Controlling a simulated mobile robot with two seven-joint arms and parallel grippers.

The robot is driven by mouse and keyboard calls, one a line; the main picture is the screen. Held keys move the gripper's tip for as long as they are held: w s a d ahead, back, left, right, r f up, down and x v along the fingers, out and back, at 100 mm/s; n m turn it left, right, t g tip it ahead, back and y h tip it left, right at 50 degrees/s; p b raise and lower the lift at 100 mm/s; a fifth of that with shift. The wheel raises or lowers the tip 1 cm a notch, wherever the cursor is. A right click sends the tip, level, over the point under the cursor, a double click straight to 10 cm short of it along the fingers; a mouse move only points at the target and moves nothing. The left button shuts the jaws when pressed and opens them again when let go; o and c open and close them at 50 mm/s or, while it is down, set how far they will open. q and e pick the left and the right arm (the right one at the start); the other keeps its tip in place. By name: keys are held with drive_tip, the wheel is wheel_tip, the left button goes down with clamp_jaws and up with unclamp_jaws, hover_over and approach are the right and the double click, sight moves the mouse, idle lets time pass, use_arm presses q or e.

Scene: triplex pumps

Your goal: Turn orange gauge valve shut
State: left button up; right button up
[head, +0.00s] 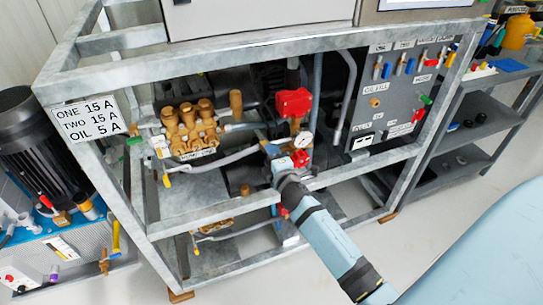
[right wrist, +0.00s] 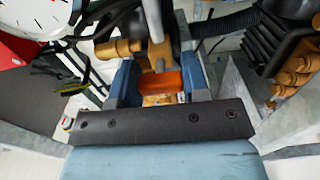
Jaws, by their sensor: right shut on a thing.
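The orange gauge valve handle (right wrist: 160,82) sits between the two blue fingers of my right gripper (right wrist: 161,76) in the right wrist view. The fingers are shut on it. Brass fittings (right wrist: 157,54) stand just beyond the handle. In the head view my right gripper (head: 271,152) reaches into the pump frame, beside the round white pressure gauge (head: 303,139). It hides the orange handle there. The gauge face also shows at the upper left of the right wrist view (right wrist: 38,14). My left gripper is not in view.
A galvanised frame (head: 240,197) surrounds the work spot, with its front rail under my right arm. A brass pump head (head: 190,127) is to the left and a red box (head: 293,102) is above.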

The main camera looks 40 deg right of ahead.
idle(0.4)
drive_tip(key=o, duration=0.9)
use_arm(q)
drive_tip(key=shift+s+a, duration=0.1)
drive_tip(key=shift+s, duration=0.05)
use_arm(e)
drive_tip(key=shift+s, duration=0.15)
